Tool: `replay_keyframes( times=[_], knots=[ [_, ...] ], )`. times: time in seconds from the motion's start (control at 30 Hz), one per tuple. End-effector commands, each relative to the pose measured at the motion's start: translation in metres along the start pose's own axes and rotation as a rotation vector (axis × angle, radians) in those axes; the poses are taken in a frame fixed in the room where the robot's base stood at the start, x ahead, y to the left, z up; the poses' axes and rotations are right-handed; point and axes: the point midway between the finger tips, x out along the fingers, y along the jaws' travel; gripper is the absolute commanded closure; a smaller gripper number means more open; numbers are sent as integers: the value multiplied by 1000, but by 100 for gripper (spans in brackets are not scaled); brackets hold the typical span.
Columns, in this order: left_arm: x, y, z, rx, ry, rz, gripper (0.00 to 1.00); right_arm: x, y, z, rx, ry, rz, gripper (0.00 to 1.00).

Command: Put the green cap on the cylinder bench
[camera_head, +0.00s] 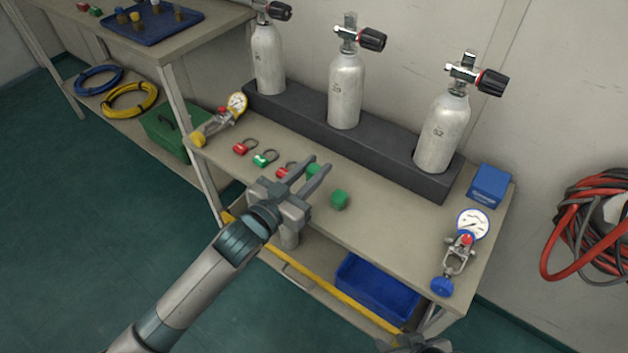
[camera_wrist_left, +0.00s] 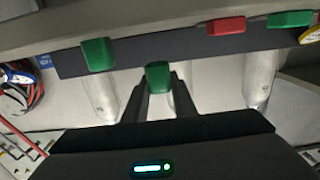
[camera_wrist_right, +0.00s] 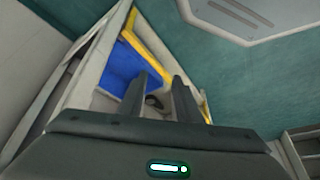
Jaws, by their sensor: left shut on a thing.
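My left gripper (camera_head: 316,168) is shut on a green cap (camera_head: 313,171), which shows between its fingertips in the left wrist view (camera_wrist_left: 158,76). It is over the front part of the cylinder bench (camera_head: 375,215); I cannot tell whether the cap touches the bench. A second green cap (camera_head: 339,200) sits on the bench just right of the gripper. A third green cap (camera_head: 262,159) with a dark ring lies to the left, between a red cap (camera_head: 240,148) and another red cap (camera_head: 283,172) partly hidden by the gripper. My right gripper (camera_wrist_right: 162,92) is open and empty, low near the bench's front.
Three grey cylinders (camera_head: 346,95) stand in a dark rack (camera_head: 390,155) along the back. A gauge assembly (camera_head: 458,250) and blue box (camera_head: 489,186) are at the right end; another gauge assembly (camera_head: 222,117) is at the left. A blue bin (camera_head: 375,288) sits below.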

Motion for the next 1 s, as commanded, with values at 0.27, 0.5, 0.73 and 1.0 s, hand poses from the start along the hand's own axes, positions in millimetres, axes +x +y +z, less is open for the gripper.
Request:
replay_keyframes(
  times=[0.27,0.5,0.73,1.0],
  knots=[
    [0,0,7,-1,-2,0,96,3,2,-2,-1,3,4,69],
    [1,1,36,-1,-3,0,96,8,0,-9,0,44,-7,69],
    [2,1,40,0,-1,1,96,5,-5,-14,-2,66,-15,69],
    [2,1,44,0,-1,0,96,6,-5,-11,-2,61,-16,69]
  ],
)
